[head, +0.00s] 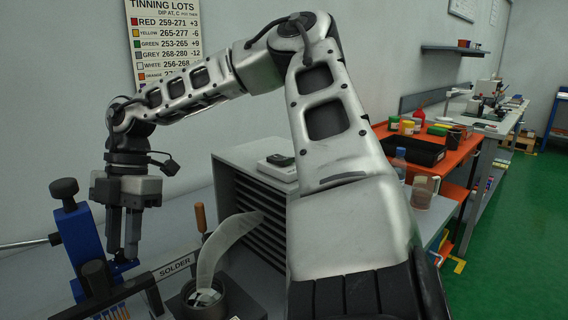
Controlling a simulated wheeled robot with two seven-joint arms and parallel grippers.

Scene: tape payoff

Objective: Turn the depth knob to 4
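A blue fixture (82,243) stands at the lower left with a black knob (64,188) on top. A second black knob or cylinder (96,275) shows lower on it. I cannot tell which one is the depth knob, and no dial number is readable. My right gripper (123,255) hangs fingers down, just right of the blue fixture and apart from the top knob. Its two fingers look close together with a narrow gap, and I see nothing between them. My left gripper is not in view.
A solder pot (205,302) with a curved pale strip (222,245) stands right of the fixture, beside a SOLDER label (174,268). My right arm crosses the middle of the view. An orange bench (455,165) is at right.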

